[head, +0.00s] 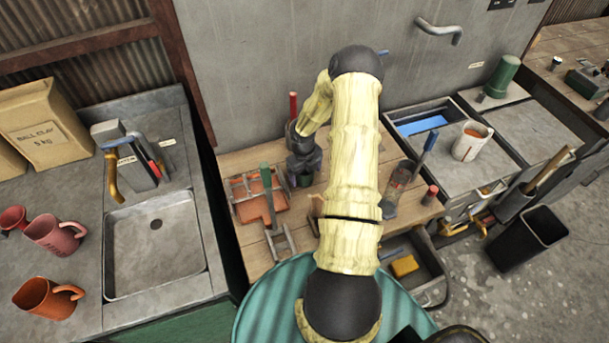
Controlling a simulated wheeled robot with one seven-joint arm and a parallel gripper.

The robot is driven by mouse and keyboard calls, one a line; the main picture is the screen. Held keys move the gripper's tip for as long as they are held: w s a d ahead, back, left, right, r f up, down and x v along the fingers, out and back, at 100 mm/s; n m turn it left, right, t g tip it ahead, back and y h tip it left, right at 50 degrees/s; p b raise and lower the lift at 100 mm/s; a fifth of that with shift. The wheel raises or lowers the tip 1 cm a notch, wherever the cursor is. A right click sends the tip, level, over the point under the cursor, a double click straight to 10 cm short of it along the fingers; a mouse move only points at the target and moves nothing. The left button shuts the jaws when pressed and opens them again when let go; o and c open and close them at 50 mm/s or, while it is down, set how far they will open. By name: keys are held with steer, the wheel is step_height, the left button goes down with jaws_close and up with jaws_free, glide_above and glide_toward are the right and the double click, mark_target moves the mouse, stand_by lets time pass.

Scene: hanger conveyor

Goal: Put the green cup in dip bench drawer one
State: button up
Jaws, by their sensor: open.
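My gripper (303,160) is open and points down over the wooden bench, left of my forearm. A small dark green thing (304,180), probably the green cup, shows just below the fingers and is mostly covered by them. I cannot tell whether the fingers touch it. A drawer (430,288) stands pulled out below the bench's right end, with a yellow block (404,265) inside. No drawer number is readable, and my arm hides part of the bench front.
A tray of terracotta pieces (245,211) with a green-handled tool lies left of my gripper. A glass jar (397,190) and a small red-topped container (430,194) stand at the bench's right. A teal round top (265,310) is in front. A black bin (530,238) stands right.

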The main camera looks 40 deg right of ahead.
steer(key=c, duration=1.1)
step_height(320, 180, up, 10)
steer(key=shift+b, duration=0.75)
